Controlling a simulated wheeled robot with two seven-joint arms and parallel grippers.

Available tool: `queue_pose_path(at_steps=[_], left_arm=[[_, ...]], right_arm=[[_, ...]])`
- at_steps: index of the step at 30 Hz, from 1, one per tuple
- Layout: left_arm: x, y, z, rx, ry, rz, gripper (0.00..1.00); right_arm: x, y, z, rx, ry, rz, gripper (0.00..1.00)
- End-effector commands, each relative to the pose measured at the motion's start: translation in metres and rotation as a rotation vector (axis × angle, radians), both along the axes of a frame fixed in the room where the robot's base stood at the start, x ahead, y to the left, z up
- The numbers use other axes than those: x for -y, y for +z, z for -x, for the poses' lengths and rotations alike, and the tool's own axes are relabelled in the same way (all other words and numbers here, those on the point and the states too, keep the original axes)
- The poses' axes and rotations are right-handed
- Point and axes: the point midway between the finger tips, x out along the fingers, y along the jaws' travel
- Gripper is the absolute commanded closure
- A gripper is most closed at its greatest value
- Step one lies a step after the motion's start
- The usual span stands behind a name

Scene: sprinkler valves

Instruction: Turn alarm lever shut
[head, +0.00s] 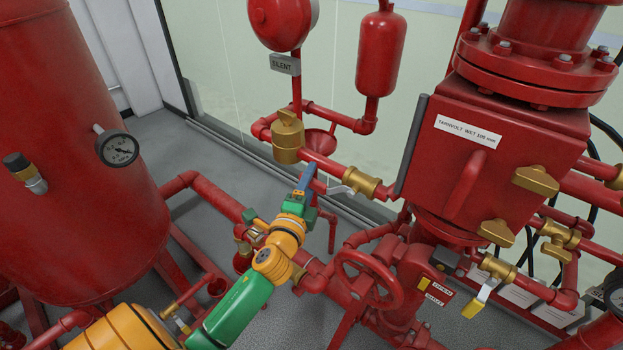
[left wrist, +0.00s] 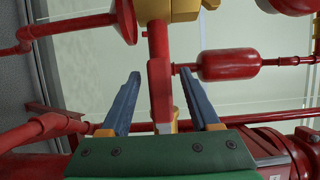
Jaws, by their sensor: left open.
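The alarm lever has a red grip (left wrist: 160,90) and runs along a red pipe. Its pale metal part (head: 341,190) meets a brass valve (head: 362,182) in the head view. My left gripper (head: 308,172) is open at the lever's grip end. In the left wrist view its two blue fingers (left wrist: 160,98) stand on either side of the red grip, with a visible gap on each side. In the head view the fingers hide part of the grip. My right gripper is not in view.
A larger brass fitting (head: 288,137), a red funnel (head: 319,141) and a red cylinder (head: 381,52) are close by. A red valve box (head: 497,150) stands to the right. A red handwheel (head: 370,280) is below. A big red tank (head: 75,150) fills the left.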

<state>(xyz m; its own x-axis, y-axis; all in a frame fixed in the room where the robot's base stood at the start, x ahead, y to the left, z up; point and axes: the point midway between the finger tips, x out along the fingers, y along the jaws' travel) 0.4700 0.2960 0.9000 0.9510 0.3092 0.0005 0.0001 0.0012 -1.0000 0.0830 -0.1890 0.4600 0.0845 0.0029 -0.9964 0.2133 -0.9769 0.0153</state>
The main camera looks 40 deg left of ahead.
Motion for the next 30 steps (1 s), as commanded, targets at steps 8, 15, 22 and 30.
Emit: queue_pose_path(at_steps=[8,15,22,30], left_arm=[[-0.0005,-0.0009,-0.0018,-0.002,0.0,0.002,0.48],[-0.0004,-0.0009,-0.0018,-0.002,0.0,0.002,1.0],[-0.0003,-0.0008,-0.0017,-0.002,0.0,0.002,1.0],[-0.0003,-0.0007,-0.0017,-0.002,0.0,0.002,1.0]], right_arm=[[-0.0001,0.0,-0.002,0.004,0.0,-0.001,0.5],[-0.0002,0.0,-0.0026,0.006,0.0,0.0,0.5],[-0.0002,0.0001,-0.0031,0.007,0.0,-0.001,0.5],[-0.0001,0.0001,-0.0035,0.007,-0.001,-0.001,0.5]])
